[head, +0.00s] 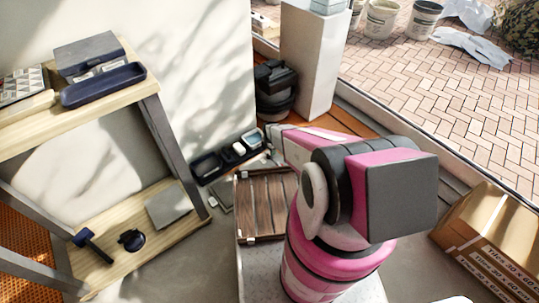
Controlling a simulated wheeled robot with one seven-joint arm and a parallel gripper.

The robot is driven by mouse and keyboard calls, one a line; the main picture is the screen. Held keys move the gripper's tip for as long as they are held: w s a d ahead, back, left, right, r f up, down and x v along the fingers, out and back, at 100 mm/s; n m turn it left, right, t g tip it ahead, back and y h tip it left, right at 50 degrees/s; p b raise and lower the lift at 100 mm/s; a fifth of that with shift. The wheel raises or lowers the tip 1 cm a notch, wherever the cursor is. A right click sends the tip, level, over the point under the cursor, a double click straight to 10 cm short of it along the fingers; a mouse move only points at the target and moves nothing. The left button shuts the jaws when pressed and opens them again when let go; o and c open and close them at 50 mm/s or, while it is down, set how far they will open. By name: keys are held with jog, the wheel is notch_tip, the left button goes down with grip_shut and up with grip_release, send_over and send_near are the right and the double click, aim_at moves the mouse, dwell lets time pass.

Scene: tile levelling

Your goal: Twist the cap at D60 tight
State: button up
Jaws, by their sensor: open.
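The cap at D60 cannot be made out in the head view, and no label reading D60 is legible. My pink and grey arm fills the middle of the view and reaches away toward the wall, hiding part of the floor behind it.
A wooden shelf (105,113) stands at left with a dark blue tray (104,86) on top. A black tray (207,167) lies along the wall. A slatted wooden panel (262,205) lies left of my arm. A cardboard box (487,240) stands at right, a white pillar (308,65) behind.

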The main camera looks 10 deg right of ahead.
notch_tip(320, 180, down, 4)
jog(key=shift+f, duration=0.15)
jog(key=shift+c, duration=0.3)
jog(key=c, duration=0.9)
